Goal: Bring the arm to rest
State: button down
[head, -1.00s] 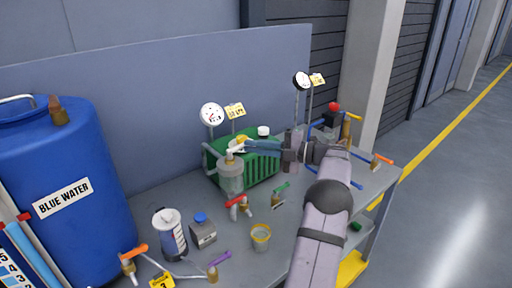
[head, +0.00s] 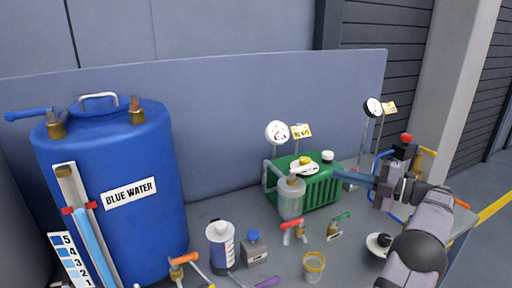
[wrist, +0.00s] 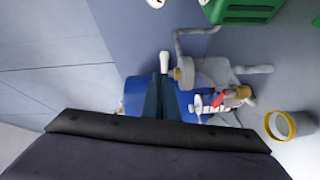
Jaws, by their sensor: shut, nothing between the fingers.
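My gripper (head: 338,177) is at the right edge of the green ribbed unit (head: 322,190), with its dark blue fingers pointing left. In the wrist view the fingers (wrist: 164,80) lie together with nothing between them. A white and yellow cap (head: 305,164) sits on top of the green unit, apart from my fingertips. My arm comes in from the lower right of the head view.
A blue water barrel (head: 115,215) stands at the left. Two gauges (head: 277,131) (head: 373,107) rise at the back.

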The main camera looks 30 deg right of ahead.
jog(key=w+a+r+m+t+h+p, duration=0.15)
jog(key=w+r+m+h, duration=0.25)
jog(key=w, duration=0.4)
jog(key=w+a+r+m+t+h, duration=0.2)
jog(key=w+a+r+m+h, duration=0.1)
jog(key=w, duration=0.4)
jog(key=w+a+f+m+g+h, duration=0.25)
jog(key=a+f+m+h, duration=0.35)
jog(key=m, duration=0.3)
jog(key=s+a+f+m+g+y+p, duration=0.1)
jog(key=s+a+f+m+g, duration=0.4)
jog(key=s+a+f+g, duration=0.85)
jog(key=s+a+f, duration=0.2)
jog(key=s+a, duration=0.2)
jog(key=s+a+f+m+g+y, duration=0.1)
jog(key=s+a+f, duration=0.2)
jog(key=s, duration=0.8)
jog(key=s+a+f+g+y, duration=0.1)
jog(key=s+a+f, duration=0.2)
jog(key=s+a, duration=0.4)
jog(key=shift+s+a+p, duration=0.35)
jog(key=shift+s+p, duration=0.05)
jog(key=shift+s, duration=0.5)
